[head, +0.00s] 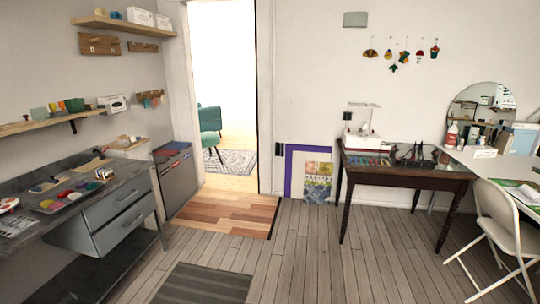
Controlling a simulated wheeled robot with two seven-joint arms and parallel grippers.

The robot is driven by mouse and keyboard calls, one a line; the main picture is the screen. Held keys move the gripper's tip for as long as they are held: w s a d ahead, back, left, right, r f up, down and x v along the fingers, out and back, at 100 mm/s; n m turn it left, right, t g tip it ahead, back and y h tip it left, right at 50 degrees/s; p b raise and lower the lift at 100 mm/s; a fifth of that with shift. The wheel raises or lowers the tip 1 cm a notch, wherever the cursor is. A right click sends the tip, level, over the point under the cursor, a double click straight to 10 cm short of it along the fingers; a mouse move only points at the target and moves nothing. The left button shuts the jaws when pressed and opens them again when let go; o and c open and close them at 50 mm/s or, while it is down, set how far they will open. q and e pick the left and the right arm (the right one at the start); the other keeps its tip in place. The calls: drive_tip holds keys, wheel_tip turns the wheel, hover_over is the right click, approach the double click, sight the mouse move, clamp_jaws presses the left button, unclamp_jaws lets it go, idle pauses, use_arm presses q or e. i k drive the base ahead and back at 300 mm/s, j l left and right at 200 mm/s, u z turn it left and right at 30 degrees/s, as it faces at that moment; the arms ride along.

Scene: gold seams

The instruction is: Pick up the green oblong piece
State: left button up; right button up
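I cannot make out a green oblong piece for certain. Small coloured pieces, among them red, yellow and purple ones, lie on a tray (62,208) on the grey workbench at the left. They are too small to tell their shapes, and any green one among them is unclear. Neither of my grippers is in view.
The grey workbench (128,182) has drawers and stands along the left wall. A dark wooden table (403,174) stands at the back right. A white folding chair (497,228) is before the white desk at the right. The wooden floor (318,245) in the middle is clear.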

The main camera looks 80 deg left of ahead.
sight(105, 173)
drive_tip(key=u, duration=4.05)
